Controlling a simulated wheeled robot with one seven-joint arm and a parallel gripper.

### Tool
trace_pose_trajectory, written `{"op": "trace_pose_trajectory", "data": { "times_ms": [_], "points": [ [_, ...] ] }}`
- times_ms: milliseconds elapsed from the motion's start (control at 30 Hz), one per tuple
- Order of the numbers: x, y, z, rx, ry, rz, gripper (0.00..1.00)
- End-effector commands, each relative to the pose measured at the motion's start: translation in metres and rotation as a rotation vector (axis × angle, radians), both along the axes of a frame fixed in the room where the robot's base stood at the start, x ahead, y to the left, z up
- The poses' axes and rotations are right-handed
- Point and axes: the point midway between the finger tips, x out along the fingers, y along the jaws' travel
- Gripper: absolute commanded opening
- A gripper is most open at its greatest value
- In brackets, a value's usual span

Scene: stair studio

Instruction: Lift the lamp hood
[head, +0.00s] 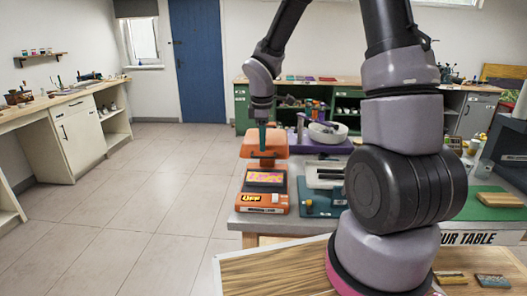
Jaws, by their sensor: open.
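An orange lamp unit (264,204) stands at the left front corner of the table, with a yellow "OFF" label on its front. A pink and yellow patterned panel shows in its upper face. Its orange hood (280,148) is a rounded block at the back of the unit, held above the patterned panel. My gripper (262,146) points down at the hood, with a teal finger in front of it. The gripper is open. Whether its fingers touch the hood or stand just in front of it, I cannot tell.
Right of the lamp are a teal board (317,200), a white bowl (327,132) and a purple tray (315,147). My arm hides much of the table's middle. A green mat (489,209) lies at the right. The floor (150,200) left of the table is clear.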

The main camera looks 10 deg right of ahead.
Motion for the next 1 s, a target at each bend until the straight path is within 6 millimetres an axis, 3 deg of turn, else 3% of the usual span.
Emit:
{"op": "trace_pose_trajectory", "data": {
  "times_ms": [233,633,767,1000],
  "points": [
    [0.006,-0.002,-0.035,0.000,0.001,0.001,0.42],
    [0.008,-0.002,-0.043,0.001,-0.001,-0.001,0.42],
    [0.008,-0.002,-0.043,0.001,-0.001,-0.001,0.00],
    [0.008,-0.002,-0.043,0.001,-0.001,-0.002,0.00]
  ]
}}
